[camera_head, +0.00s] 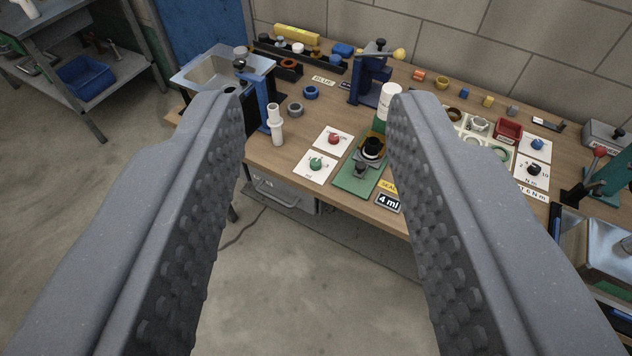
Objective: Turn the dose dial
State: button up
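My gripper (318,100) is open and empty, its two ridged grey fingers wide apart in the foreground. The bench lies beyond and below them. A green-based stand (350,183) near the bench's front edge bears a black round part (372,147) with a yellowish rim. A "4 ml" sign (388,203) lies at its front right. To its left are a white card with a green knob (316,163) and one with a red knob (334,138). A card with a black knob (534,169) and scale marks is at the right. I cannot tell for certain which is the dose dial.
A white bottle (390,93) stands behind the green stand, partly beside my right finger. The floor (310,290) in front is mostly free.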

aim_at(315, 163)
jog(key=z, duration=0.4)
jog(key=i, duration=1.25)
jog(key=u, duration=0.6)
